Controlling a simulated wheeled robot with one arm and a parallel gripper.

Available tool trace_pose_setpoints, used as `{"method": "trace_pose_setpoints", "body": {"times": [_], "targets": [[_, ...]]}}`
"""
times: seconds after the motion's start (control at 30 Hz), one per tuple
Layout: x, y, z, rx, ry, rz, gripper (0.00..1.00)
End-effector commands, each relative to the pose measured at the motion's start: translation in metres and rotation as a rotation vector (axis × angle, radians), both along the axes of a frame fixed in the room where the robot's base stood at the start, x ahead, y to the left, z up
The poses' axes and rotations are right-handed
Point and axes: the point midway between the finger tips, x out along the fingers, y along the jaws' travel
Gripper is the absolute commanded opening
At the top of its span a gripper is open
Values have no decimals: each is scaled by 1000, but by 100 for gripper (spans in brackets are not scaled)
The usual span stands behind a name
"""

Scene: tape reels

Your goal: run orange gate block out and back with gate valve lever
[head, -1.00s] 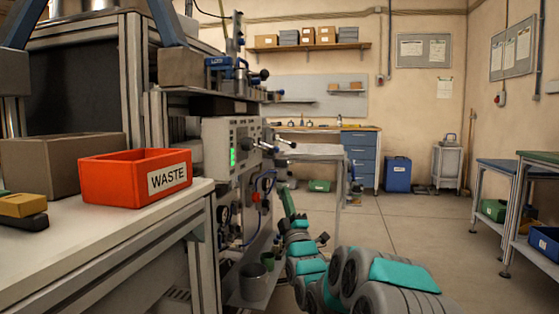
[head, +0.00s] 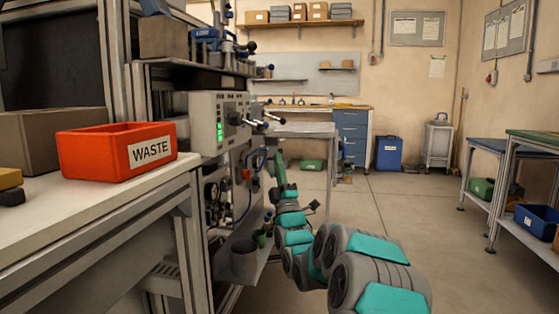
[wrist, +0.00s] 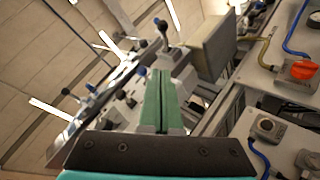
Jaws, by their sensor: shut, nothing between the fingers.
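My gripper (head: 279,158) is low in front of the machine's right side in the head view. In the wrist view its two green fingers (wrist: 160,108) lie together, with nothing between them. A lever with a dark ball knob (wrist: 160,28) stands beyond the fingertips, apart from them. Another lever with a blue knob (wrist: 88,88) is to the left. In the head view, levers with dark knobs (head: 272,117) stick out of the control box above my gripper. I cannot tell which is the gate valve lever. I cannot pick out the orange gate block.
The grey control box (head: 213,108) with green lights is on the machine. A red-orange knob (wrist: 303,70) and blue hoses are at right in the wrist view. An orange WASTE bin (head: 90,155) stands on the left bench. Open floor (head: 395,205) lies to the right.

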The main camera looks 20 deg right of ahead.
Motion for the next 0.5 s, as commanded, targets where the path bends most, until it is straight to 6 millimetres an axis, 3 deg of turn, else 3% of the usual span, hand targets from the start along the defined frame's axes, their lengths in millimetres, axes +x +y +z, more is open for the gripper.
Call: {"method": "trace_pose_setpoints", "body": {"times": [0.5], "targets": [[45,-4,55,-3,-4,1,0]]}}
